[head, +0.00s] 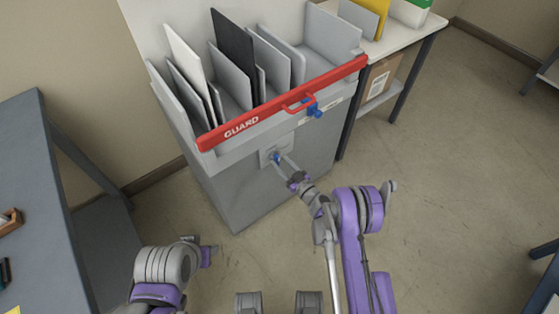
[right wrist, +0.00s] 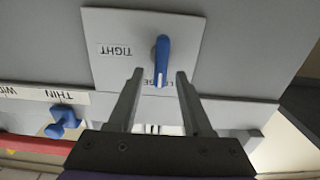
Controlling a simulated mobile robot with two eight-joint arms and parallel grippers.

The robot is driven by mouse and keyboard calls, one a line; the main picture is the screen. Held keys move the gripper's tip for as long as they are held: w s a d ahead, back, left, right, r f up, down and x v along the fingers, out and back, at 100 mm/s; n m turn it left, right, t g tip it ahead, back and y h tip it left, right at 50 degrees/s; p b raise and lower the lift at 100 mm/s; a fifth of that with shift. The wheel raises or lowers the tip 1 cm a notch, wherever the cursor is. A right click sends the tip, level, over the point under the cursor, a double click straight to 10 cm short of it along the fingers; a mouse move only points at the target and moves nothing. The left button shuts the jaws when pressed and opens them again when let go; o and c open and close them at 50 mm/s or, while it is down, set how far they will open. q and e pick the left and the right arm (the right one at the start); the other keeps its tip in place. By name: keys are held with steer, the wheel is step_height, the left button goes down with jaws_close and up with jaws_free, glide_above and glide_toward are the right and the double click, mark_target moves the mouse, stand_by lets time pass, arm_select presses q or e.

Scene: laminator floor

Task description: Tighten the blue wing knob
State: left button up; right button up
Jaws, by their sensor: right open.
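The blue wing knob (right wrist: 162,55) is on a light plate (right wrist: 115,25) with TIGHT printed to its left and a partly hidden word, seemingly LOOSE, at its lower end in the right wrist view. Its wing stands nearly vertical there, with a white mark at the end near that word. In the head view the knob (head: 276,157) is on the front of the grey cabinet. My right gripper (right wrist: 159,76) is open, one finger on each side of the wing's lower part, with gaps visible. My left gripper (head: 207,253) is low at the left, its jaws unclear.
A red GUARD bar (head: 235,130) runs above the plate. A second blue knob (head: 314,109) is near it; in the right wrist view this knob (right wrist: 63,121) is by the word THIN. Upright panels (head: 235,55) fill the rack. A dark table (head: 25,165) stands left.

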steer(key=shift+w+a, duration=0.35)
steer(key=shift+w, duration=0.15)
jaws_close()
